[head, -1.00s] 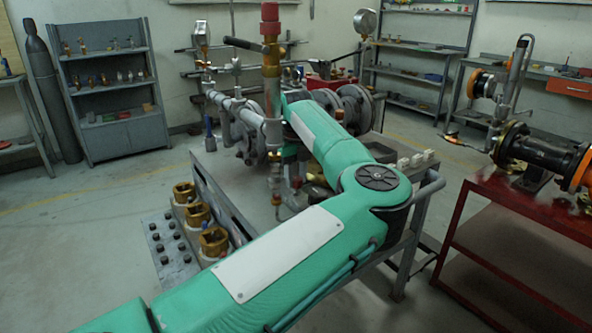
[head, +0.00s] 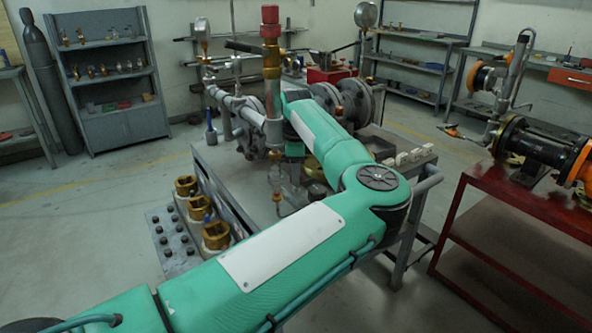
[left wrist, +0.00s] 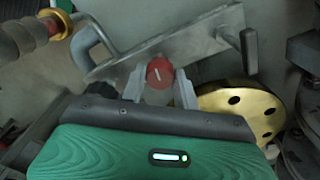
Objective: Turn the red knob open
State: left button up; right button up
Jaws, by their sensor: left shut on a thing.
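The red knob (left wrist: 159,73) is round with a pale line across its face. In the left wrist view it sits in front of a grey metal bar, between the two light grey fingers of my left gripper (left wrist: 159,84). The fingers are closed on the knob's sides. In the head view my green left arm reaches over the cart to the pipework, where its own links and the pipes hide the fingers and this knob. My right gripper is in neither view.
A pipe with a red top (head: 270,15) stands close beside my left wrist. A brass disc with holes (left wrist: 243,112) lies right of the fingers. Brass fittings (head: 215,236) stand at the cart's left. A red table (head: 490,195) stands at the right; floor between is open.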

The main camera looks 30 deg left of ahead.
pick_arm(q)
jog(key=shift+n, duration=0.9)
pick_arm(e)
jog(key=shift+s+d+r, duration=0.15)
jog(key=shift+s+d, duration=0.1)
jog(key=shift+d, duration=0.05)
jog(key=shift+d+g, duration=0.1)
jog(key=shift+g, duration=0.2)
pick_arm(q)
jog(key=o, duration=1)
jog(key=shift+c, duration=0.2)
